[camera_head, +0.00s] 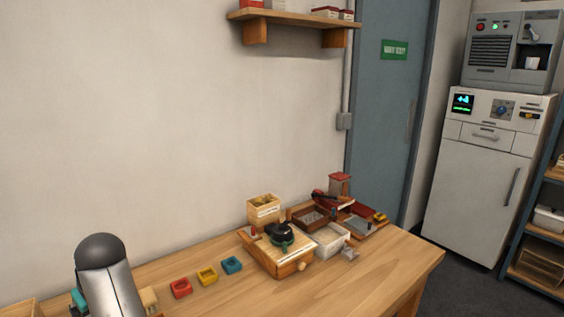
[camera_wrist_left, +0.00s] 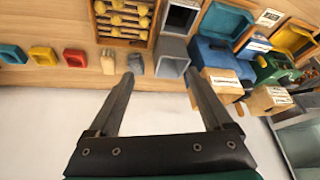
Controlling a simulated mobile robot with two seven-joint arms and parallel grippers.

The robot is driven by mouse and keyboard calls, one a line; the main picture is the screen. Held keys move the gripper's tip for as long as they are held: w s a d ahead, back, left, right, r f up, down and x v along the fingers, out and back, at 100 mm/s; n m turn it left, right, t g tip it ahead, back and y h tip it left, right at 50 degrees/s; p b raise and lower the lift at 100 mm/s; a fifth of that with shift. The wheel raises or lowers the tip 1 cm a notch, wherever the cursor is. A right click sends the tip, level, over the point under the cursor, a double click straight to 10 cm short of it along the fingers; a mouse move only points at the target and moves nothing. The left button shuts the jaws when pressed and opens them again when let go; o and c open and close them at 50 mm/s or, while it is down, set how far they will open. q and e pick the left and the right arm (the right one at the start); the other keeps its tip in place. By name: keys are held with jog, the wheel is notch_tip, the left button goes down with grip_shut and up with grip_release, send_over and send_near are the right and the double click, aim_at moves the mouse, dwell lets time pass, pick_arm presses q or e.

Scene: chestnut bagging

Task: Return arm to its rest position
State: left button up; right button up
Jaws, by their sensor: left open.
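My left gripper (camera_wrist_left: 160,74) shows in the left wrist view with its two grey fingers spread wide apart. Nothing is between the fingers, only a pale surface and the table's edge beyond. In the head view a grey rounded part of my arm (camera_head: 103,275) stands at the lower left, and no gripper can be made out there. My right gripper is in neither view.
The wooden table (camera_head: 385,262) holds red (camera_head: 181,288), yellow (camera_head: 207,276) and blue (camera_head: 232,265) small trays. The wrist view shows a wooden rack (camera_wrist_left: 103,39), a grey box (camera_wrist_left: 172,50) and blue boxes (camera_wrist_left: 212,54).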

pick_arm(q)
jog(key=s+d+f+m+h, duration=0.25)
jog(key=s+d+m, duration=0.25)
jog(key=s+d, duration=0.25)
jog(key=s+d+f+m+t+h, duration=0.1)
jog(key=s+d+f+m, duration=0.3)
jog(key=s+d, duration=0.35)
jog(key=s+d+f+m+h, duration=0.25)
jog(key=s+d+m, duration=0.25)
jog(key=s+d, duration=0.25)
notch_tip(320, 180, down, 28)
jog(key=s+a+r+g+y+b, duration=0.1)
jog(key=b, duration=0.5)
jog(key=s+a+f+b, duration=0.1)
jog(key=s+f+b, duration=0.1)
jog(key=s+f, duration=0.5)
jog(key=s+a+f+g+b, duration=0.1)
jog(key=s+a+f+b, duration=0.1)
jog(key=s+f, duration=0.6)
notch_tip(320, 180, down, 6)
jog(key=shift+s+f+b, duration=0.1)
jog(key=shift+s+b, duration=0.15)
jog(key=shift+b, duration=0.55)
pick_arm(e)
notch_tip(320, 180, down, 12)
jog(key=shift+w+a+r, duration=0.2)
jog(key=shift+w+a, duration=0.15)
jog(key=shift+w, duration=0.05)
